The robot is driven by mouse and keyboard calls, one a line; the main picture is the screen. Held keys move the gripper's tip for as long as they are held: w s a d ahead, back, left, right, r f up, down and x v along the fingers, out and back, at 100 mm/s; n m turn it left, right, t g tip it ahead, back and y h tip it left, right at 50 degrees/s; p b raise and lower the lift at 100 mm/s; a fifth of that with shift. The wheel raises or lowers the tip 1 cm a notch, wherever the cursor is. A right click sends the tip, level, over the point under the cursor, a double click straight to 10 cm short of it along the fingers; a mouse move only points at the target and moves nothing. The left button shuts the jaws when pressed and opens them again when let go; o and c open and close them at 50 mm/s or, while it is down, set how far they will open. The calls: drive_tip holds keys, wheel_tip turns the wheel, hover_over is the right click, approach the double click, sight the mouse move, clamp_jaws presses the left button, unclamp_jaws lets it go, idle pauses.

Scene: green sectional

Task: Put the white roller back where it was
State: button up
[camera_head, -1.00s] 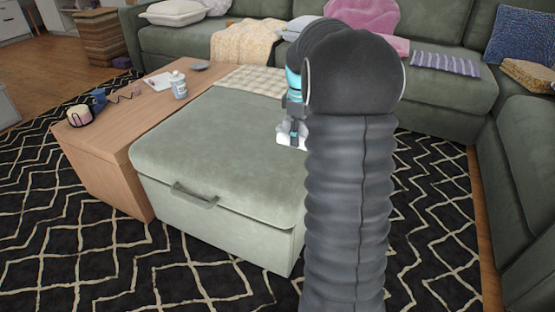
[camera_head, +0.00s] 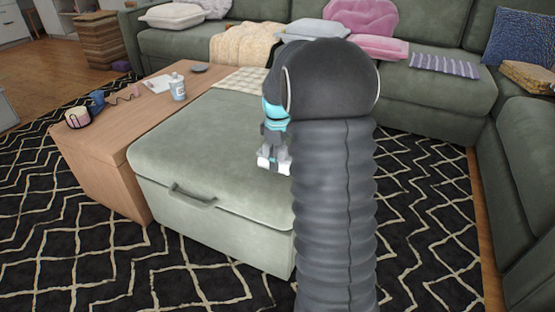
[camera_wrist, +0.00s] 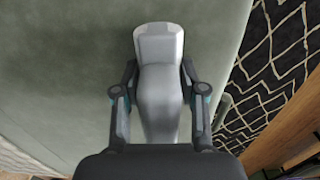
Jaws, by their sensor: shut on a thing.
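The white roller (camera_wrist: 158,45) is between the fingers of my gripper (camera_wrist: 160,95) in the wrist view, its pale end pointing away from my wrist. My gripper is shut on its grey-white body. In the head view my gripper (camera_head: 275,150) is over the green ottoman (camera_head: 195,150), and a small white part of the roller (camera_head: 264,162) shows at its fingers. My arm hides the right part of the ottoman. I cannot tell whether the roller touches the ottoman top.
A wooden table (camera_head: 130,105) beside the ottoman holds a white bottle (camera_head: 177,87), a striped mug (camera_head: 77,118) and a blue cup (camera_head: 97,98). A checked cloth (camera_head: 243,80) lies at the ottoman's far end. Green sofas (camera_head: 440,95) stand behind and right. The ottoman's near left top is bare.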

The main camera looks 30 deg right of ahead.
drive_tip(key=shift+f, duration=0.1)
drive_tip(key=o, duration=1.2)
